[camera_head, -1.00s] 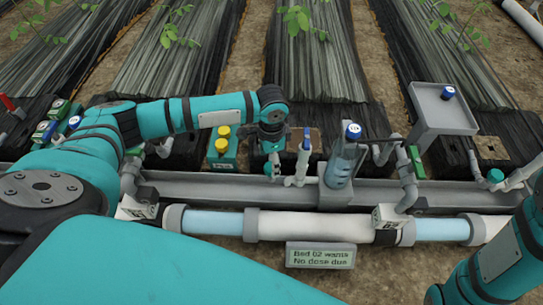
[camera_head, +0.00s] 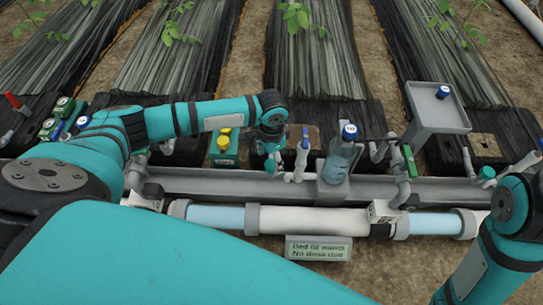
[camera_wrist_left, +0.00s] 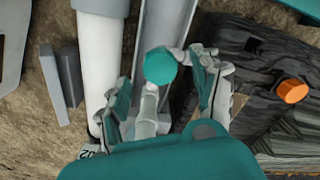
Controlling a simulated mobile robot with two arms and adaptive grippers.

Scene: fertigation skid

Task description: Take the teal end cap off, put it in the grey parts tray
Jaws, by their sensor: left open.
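A teal end cap (camera_wrist_left: 160,67) sits on a pale pipe stub (camera_wrist_left: 148,108) in the left wrist view. My left gripper (camera_wrist_left: 165,88) is open, with one finger on each side of the cap and stub; I cannot tell whether they touch. In the head view my left gripper (camera_head: 273,166) is low over the grey channel, and the cap there is hard to tell from its teal fingers. Another teal cap (camera_head: 487,173) is at the far right. The grey tray (camera_head: 432,122) stands raised at the right, with a blue-topped piece on it. My right gripper is out of frame.
A white valve with a blue handle (camera_head: 304,140) and a blue-capped bottle (camera_head: 338,162) stand just right of my left gripper. A yellow-capped teal block (camera_head: 224,158) is left of it. A pale pipe (camera_head: 300,220) and a sign (camera_head: 318,248) are in front.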

